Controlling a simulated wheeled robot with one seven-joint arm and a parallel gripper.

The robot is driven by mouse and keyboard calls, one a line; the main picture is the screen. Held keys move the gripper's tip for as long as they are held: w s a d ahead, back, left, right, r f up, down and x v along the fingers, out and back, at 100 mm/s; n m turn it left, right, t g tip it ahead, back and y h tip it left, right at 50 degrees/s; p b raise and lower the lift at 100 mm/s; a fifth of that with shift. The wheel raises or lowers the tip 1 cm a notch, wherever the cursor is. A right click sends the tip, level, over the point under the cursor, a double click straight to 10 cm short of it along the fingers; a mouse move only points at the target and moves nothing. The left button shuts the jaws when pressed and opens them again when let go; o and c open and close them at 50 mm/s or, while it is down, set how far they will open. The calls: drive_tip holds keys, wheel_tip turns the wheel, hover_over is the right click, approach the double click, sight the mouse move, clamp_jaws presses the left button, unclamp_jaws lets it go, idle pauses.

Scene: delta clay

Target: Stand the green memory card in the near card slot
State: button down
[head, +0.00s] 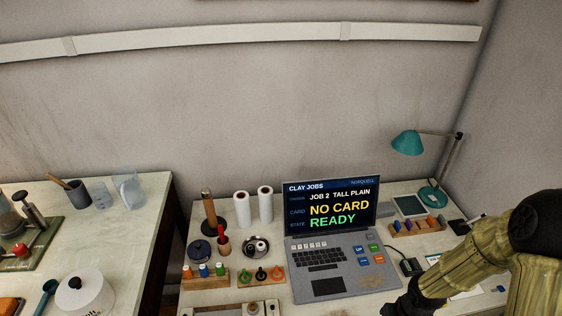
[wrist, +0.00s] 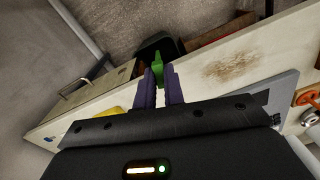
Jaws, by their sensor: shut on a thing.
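My gripper shows in the wrist view (wrist: 160,80) with its two purple fingers shut on the green memory card (wrist: 157,66). The card sticks out past the fingertips, and the fingers hide part of it. In the head view my dark gripper (head: 398,307) is at the bottom edge, in front of the laptop's right corner, and the card in it cannot be made out. A small black device (head: 410,266) sits right of the laptop; I cannot tell whether it has the near card slot.
The laptop (head: 318,287) screen reads "NO CARD" and "READY". A wooden rack (head: 405,232) with several coloured pieces stands behind, near a teal lamp (head: 408,143). Paper rolls (head: 243,210) and peg racks (head: 262,278) stand left of the laptop.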

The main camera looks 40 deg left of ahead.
drive_tip(key=w+d+f+m+p, duration=0.2)
drive_tip(key=d+f+m, duration=0.1)
drive_tip(key=d+f, duration=0.5)
drive_tip(key=w+d+f+m+p, duration=0.2)
drive_tip(key=d+f+m, duration=0.2)
drive_tip(key=d+f, duration=0.5)
drive_tip(key=shift+w+d+f, duration=0.25)
drive_tip(key=shift+w+f, duration=0.05)
